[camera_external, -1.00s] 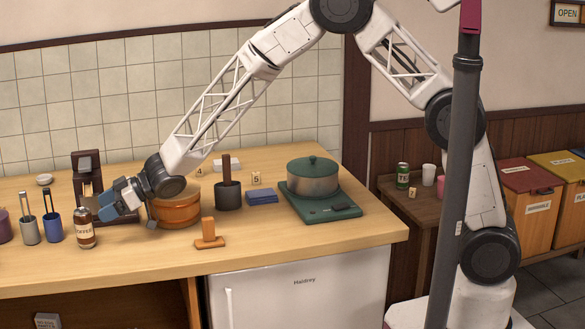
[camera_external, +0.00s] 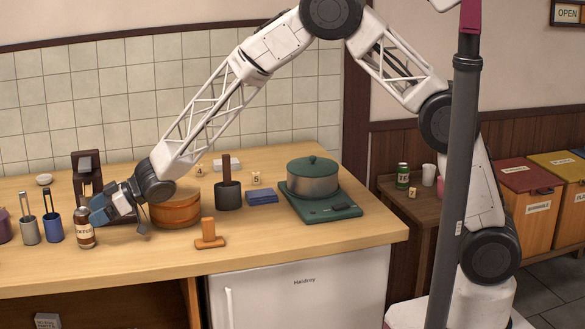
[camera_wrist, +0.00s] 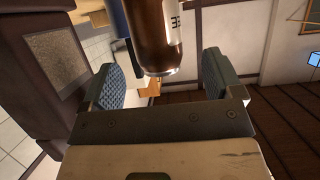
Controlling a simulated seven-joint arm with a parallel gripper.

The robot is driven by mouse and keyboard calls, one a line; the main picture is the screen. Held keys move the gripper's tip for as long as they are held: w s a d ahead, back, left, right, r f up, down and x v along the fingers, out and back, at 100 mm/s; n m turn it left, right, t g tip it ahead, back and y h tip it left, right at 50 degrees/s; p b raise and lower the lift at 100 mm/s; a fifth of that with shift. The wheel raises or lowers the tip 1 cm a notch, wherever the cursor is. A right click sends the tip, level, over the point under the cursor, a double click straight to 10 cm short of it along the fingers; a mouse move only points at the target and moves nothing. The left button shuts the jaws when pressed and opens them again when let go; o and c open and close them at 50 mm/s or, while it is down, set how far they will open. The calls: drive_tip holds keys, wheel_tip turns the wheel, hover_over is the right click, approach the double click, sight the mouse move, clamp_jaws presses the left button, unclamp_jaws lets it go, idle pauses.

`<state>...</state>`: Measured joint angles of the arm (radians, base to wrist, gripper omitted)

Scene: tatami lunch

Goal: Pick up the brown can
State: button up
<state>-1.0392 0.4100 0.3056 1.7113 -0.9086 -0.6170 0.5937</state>
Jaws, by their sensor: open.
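The brown can (camera_external: 86,236), with a pale label and a light top, stands upright on the wooden counter at the left. My gripper (camera_external: 118,217) is low over the counter, just right of the can, and its far finger reaches close to the can's upper part. In the wrist view the can (camera_wrist: 155,40) shows ahead, between the two open, blue-grey padded fingers (camera_wrist: 162,80). A gap shows on each side of it. I cannot tell how deep the can sits between the fingers.
A blue canister (camera_external: 53,228) and a grey canister (camera_external: 30,231) stand left of the can. A dark brown stand (camera_external: 88,160) is behind my gripper. A round wooden tub (camera_external: 176,209) and an orange wooden piece (camera_external: 209,238) are to its right.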

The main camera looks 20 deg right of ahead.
sight(82, 219)
drive_tip(key=shift+x, duration=2.45)
drive_tip(key=shift+c, duration=0.2)
drive_tip(key=c, duration=1)
